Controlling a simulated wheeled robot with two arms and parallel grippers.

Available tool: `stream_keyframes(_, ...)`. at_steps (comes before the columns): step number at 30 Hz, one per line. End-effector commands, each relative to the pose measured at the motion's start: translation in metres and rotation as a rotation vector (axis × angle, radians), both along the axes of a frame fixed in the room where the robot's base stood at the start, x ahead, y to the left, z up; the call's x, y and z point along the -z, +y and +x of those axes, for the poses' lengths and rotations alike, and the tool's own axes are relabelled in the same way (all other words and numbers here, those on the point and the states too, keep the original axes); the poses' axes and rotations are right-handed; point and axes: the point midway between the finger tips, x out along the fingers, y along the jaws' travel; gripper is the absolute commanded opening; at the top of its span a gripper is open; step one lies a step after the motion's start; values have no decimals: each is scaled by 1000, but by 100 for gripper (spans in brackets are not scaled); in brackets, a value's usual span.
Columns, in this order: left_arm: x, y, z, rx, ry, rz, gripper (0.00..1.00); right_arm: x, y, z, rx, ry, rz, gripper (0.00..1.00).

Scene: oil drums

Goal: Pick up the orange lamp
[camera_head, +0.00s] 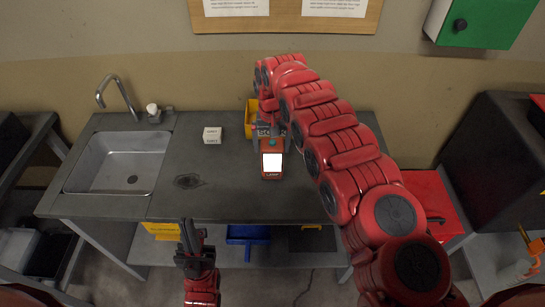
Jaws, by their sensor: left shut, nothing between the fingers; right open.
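The orange lamp (272,174) stands on the grey workbench (225,195), with its bright white face towards me. My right arm reaches in from the right, and my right gripper (270,137) is at the lamp's top, just behind its lit face. It is open; the arm partly hides the fingers, and I cannot tell whether they touch the lamp. My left gripper (187,228) is shut and empty, in front of the bench's front edge and well to the left of the lamp.
A yellow bin (250,120) stands behind the lamp, partly hidden by my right arm. A sink (115,165) with a tap (115,90) fills the left end. The bench between sink and lamp is mostly clear.

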Motion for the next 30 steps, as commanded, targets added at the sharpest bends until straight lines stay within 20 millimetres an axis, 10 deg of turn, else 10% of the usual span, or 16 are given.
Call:
stream_keyframes(8, -30, 0, 0, 0, 0, 0, 0, 27, -3, -6, -1, 4, 1, 100)
stream_keyframes(21, -24, 0, 0, 0, 0, 0, 0, 50, -2, -3, 0, -2, 1, 100)
stream_keyframes(30, -25, 0, 0, 0, 0, 0, 0, 50, -2, -4, 0, -2, 1, 48)
